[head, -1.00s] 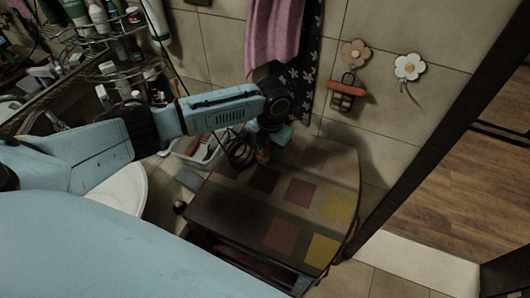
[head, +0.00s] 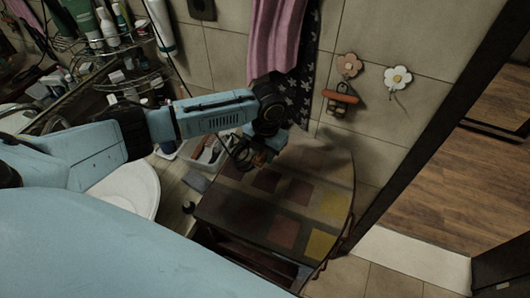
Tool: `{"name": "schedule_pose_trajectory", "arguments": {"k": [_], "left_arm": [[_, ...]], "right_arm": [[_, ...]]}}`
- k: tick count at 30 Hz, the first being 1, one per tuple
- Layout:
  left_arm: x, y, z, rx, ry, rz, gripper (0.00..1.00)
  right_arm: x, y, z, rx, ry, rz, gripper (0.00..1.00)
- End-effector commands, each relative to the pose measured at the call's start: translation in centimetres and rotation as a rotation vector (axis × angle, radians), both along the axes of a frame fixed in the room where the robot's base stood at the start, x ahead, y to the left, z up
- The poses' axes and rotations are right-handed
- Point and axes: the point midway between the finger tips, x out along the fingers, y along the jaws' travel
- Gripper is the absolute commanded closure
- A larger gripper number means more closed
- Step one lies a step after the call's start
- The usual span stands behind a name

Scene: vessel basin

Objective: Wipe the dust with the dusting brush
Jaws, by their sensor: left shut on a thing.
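My left gripper (head: 256,157) hangs over the back left part of a small wooden table (head: 335,205) with a top of coloured squares. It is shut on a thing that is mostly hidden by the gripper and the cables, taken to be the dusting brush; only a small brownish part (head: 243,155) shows. I cannot tell whether it touches the top. Dark, smudgy areas show on the tabletop, but I cannot tell whether they are dust. My right gripper is not in view.
A white tray (head: 187,153) with small items stands left of the table. A white basin (head: 140,190) is farther left. Wire shelves with bottles (head: 110,47) stand at the back left. A pink towel (head: 276,35) hangs behind. The table's right side is clear.

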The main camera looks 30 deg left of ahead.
Motion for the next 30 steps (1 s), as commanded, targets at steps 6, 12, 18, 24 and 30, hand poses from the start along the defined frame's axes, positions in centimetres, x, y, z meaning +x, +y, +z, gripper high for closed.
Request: {"name": "schedule_pose_trajectory", "arguments": {"k": [6, 12, 18, 24, 30], "left_arm": [[0.1, 0.0, 2.1, 0.0, -0.003, 0.0, 0.93], [0.1, -0.1, 3.3, 0.0, 0.0, -0.002, 0.93], [0.1, -0.1, 3.5, 0.0, 0.0, -0.002, 0.93], [0.1, -0.1, 3.5, 0.0, -0.001, -0.002, 0.93], [0.1, -0.1, 3.5, 0.0, -0.001, 0.008, 0.93]], "right_arm": [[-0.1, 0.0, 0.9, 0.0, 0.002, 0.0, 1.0], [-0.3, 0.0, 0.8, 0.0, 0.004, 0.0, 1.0], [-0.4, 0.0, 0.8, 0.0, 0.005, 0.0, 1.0], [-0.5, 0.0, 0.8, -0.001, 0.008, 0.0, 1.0], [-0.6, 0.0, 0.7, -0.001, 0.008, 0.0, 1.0]]}}
